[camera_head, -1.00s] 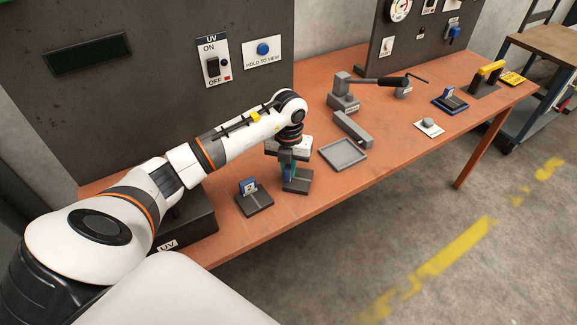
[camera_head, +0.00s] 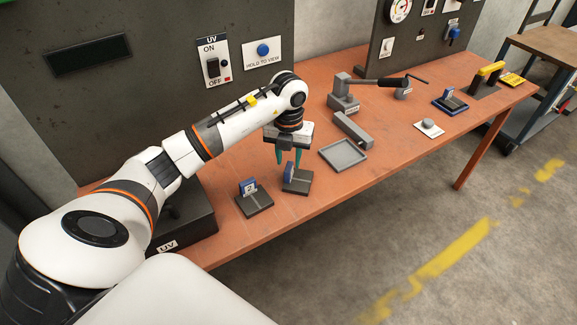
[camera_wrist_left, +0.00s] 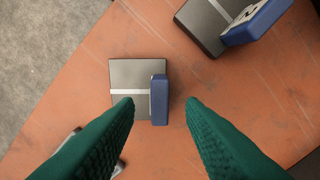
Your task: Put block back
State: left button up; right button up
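A blue block (camera_head: 289,170) stands upright on a small dark grey stand (camera_head: 299,183) near the table's front edge. In the left wrist view the block (camera_wrist_left: 160,100) stands at one side of its stand (camera_wrist_left: 125,76), which has a pale stripe across it. My left gripper (camera_head: 289,160) is open, with its green fingers above the block and apart from it. In the left wrist view the two fingers (camera_wrist_left: 160,108) are spread, one on each side of the block. My right gripper is not in view.
A similar stand with a blue numbered block (camera_head: 248,187) is to the left. A grey square tray (camera_head: 343,154) and a grey bar (camera_head: 353,130) lie to the right. A dark UV box (camera_head: 190,225) and an upright panel with switches (camera_head: 150,90) are at the left.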

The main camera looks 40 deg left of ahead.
pick_arm(q)
notch_tip(320, 180, up, 8)
jog(key=shift+f, duration=0.2)
dwell(0.6)
